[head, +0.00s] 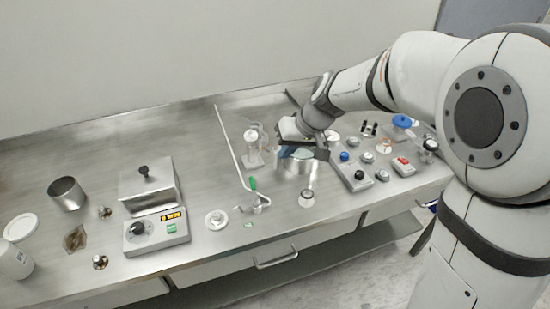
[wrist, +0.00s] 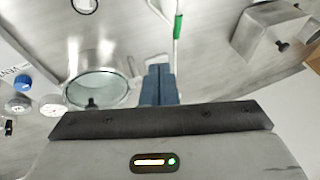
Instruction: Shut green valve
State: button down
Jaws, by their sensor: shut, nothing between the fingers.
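The green valve handle (head: 252,183) sits at the lower end of a thin pale pipe on the steel bench, left of my gripper. It also shows in the wrist view (wrist: 177,27), beyond the fingertips and slightly right, roughly in line with the pipe. My gripper (head: 284,153) is over the round metal chamber in the head view. In the wrist view its blue fingers (wrist: 160,72) are together and empty, apart from the green handle. The valve body below the handle is small and its details cannot be told.
The round glass-topped chamber (wrist: 97,85) is just left of my fingers. A control box with knobs (head: 358,177) stands to the right. A metal box on a hotplate (head: 157,229) stands left.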

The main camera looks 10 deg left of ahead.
send_near(253, 183)
jog(key=w+f, duration=0.3)
jog(key=f, duration=0.1)
jog(key=shift+s+a+f+p, duration=0.25)
jog(key=shift+a+f+p, duration=0.15)
jog(key=shift+a+f, duration=0.1)
jog(key=shift+s+a+f+p, duration=0.25)
jog(key=shift+a+f+p, duration=0.15)
jog(key=shift+a+f, duration=0.15)
jog(key=shift+s+a+f+n+b, duration=0.1)
jog(key=shift+a+f+n+b, duration=0.25)
jog(key=shift+b, duration=0.8)
jog(key=shift+s+a+n+g+b, duration=0.15)
jog(key=shift+a+n+g+b, duration=0.15)
jog(key=shift+b, duration=0.65)
jog(key=shift+n+b, duration=0.25)
jog(key=shift+b, duration=0.1)
jog(key=shift+s+r, duration=0.1)
jog(key=shift+d, duration=0.15)
